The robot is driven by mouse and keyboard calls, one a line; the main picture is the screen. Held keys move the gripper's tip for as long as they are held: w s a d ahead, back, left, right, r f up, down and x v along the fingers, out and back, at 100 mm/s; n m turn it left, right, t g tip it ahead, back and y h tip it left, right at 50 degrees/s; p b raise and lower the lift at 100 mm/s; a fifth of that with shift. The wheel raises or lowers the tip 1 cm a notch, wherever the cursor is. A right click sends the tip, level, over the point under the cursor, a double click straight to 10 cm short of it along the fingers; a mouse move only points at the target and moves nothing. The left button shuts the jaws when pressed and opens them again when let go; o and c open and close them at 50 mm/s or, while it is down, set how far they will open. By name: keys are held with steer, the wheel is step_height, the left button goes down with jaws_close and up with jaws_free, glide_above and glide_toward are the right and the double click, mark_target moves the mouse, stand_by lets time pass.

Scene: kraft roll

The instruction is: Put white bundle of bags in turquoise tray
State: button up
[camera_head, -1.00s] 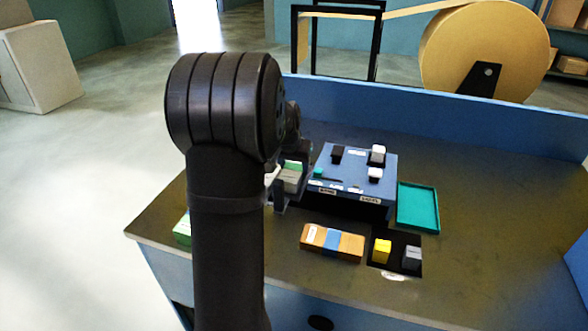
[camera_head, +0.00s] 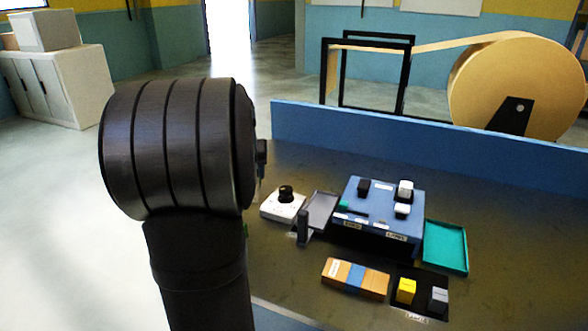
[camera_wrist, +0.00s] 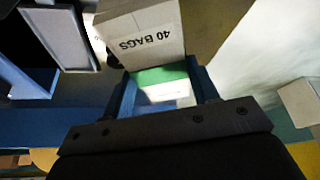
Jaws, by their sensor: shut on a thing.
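The white bundle of bags (camera_wrist: 145,38) has a green band and the printed words "40 BAGS". In the wrist view my gripper (camera_wrist: 158,74) is shut on it, with a finger at each side near the green band. In the head view my arm hides my gripper and almost all of the bundle. The turquoise tray (camera_head: 445,247) is empty on the table, just right of a blue box. The bundle is well to the left of the tray.
The blue box (camera_head: 377,215) carries small black and white blocks. Left of it are a grey tray (camera_head: 320,211) and a white device (camera_head: 283,206) with a black knob. In front lie a brown bundle (camera_head: 342,276) and a yellow block (camera_head: 405,290). A blue panel (camera_head: 420,148) edges the table's back.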

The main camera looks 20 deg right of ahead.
steer(key=s+a+n+y, duration=0.15)
steer(key=a+n, duration=0.25)
steer(key=a, duration=1.2)
steer(key=s+d+r+m, duration=0.1)
steer(key=s+d, duration=0.2)
steer(key=d, duration=1.7)
steer(key=s+d+r+m, duration=0.1)
steer(key=s+d+r, duration=0.1)
steer(key=d, duration=1.8)
steer(key=s+d+m+h, duration=0.2)
steer(key=s+d, duration=1.3)
steer(key=d, duration=0.3)
steer(key=shift+s+d+f+m+g+h, duration=0.2)
steer(key=shift+s+d+f+m, duration=0.45)
steer(key=shift+s+f, duration=1.25)
steer(key=shift+s+d+f+m+g+h, duration=0.25)
steer(key=shift+s+f+m, duration=0.8)
steer(key=shift+f, duration=1.5)
steer(key=shift+s+d+f+m+g+h, duration=0.1)
steer(key=shift+s+d+f+m, duration=0.55)
steer(key=shift+s+f, duration=1.25)
steer(key=shift+w+a+f, duration=0.1)
steer(key=shift+w+f, duration=0.05)
steer(key=shift+f, duration=0.4)
steer(key=shift+w+f, duration=0.15)
steer(key=shift+f, duration=0.4)
steer(key=o, duration=1.2)
